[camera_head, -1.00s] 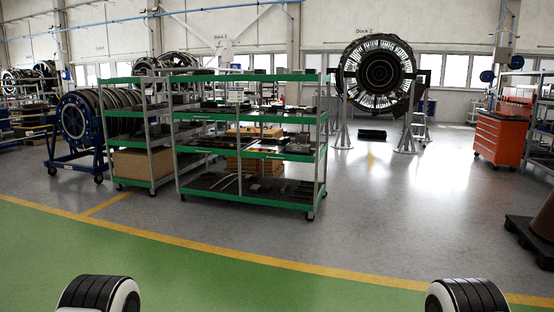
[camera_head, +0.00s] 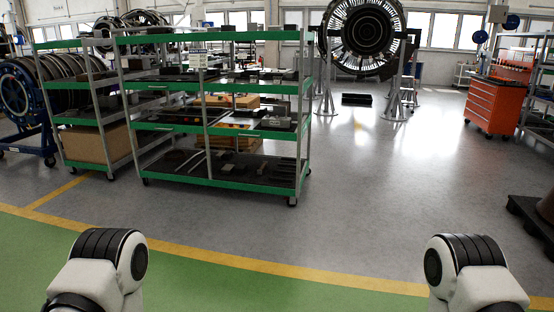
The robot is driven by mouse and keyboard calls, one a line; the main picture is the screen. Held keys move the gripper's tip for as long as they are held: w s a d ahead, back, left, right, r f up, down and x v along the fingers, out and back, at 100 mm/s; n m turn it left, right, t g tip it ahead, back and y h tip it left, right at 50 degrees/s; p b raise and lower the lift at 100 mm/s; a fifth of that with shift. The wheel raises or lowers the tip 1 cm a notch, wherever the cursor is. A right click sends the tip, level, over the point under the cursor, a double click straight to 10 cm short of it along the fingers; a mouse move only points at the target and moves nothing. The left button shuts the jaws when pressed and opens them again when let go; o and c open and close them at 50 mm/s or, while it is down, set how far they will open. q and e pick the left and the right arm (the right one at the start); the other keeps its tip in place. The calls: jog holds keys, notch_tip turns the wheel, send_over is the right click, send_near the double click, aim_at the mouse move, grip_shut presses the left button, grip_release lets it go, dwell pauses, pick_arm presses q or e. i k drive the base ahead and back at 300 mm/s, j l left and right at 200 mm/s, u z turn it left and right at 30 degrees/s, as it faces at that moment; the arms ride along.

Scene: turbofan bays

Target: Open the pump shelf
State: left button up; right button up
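A green-and-grey wheeled shelf rack (camera_head: 222,120) stands ahead, left of centre, with several levels holding dark parts, trays and boxes. A second green-edged rack (camera_head: 90,105) stands just left of it, with a large cardboard box on its lower level. I cannot tell which shelf is the pump shelf. Parts of my two arms show at the bottom left and bottom right, well short of the racks. Neither gripper is in view.
A turbofan engine (camera_head: 368,35) hangs on a stand at the back. An orange tool cabinet (camera_head: 494,105) stands at the right, with a dark pallet (camera_head: 530,215) nearer. A blue-framed engine stand (camera_head: 25,100) is at far left. The grey floor (camera_head: 390,200) between is clear.

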aim_at(260, 118)
jog(key=i, duration=3.65)
jog(key=i+u, duration=0.1)
jog(key=i, duration=0.55)
jog(key=i+l+u, duration=0.1)
jog(key=i, duration=0.55)
jog(key=i+l+u, duration=0.1)
jog(key=i, duration=0.55)
jog(key=l, duration=0.1)
